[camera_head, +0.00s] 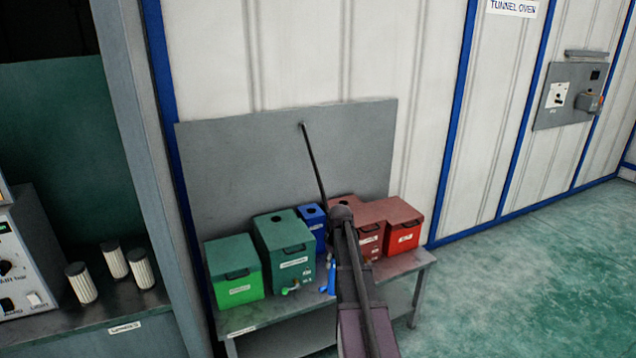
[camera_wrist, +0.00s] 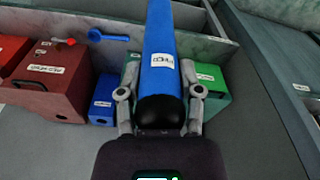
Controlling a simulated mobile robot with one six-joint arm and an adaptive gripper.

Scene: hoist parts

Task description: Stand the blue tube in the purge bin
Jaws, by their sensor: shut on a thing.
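The blue tube (camera_wrist: 160,55) fills the upper middle of the wrist view, with a white label on its side and a black rounded near end. My gripper (camera_wrist: 160,93) is shut on it, one finger on each side near the black end. The tube is above the bench and apart from the bins. In the head view my arm hides the gripper, and I cannot make out the held tube there. The bin labels are too small to read, so I cannot tell which one is the purge bin.
A bench (camera_head: 262,322) holds a bright green bin (camera_head: 235,284), dark green bin (camera_head: 297,262), small blue bin (camera_head: 318,234) and red bins (camera_head: 403,236). A blue tool (camera_wrist: 110,37) lies on the bench near a red-tipped piece (camera_wrist: 65,41). A grey panel (camera_head: 240,150) stands behind.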

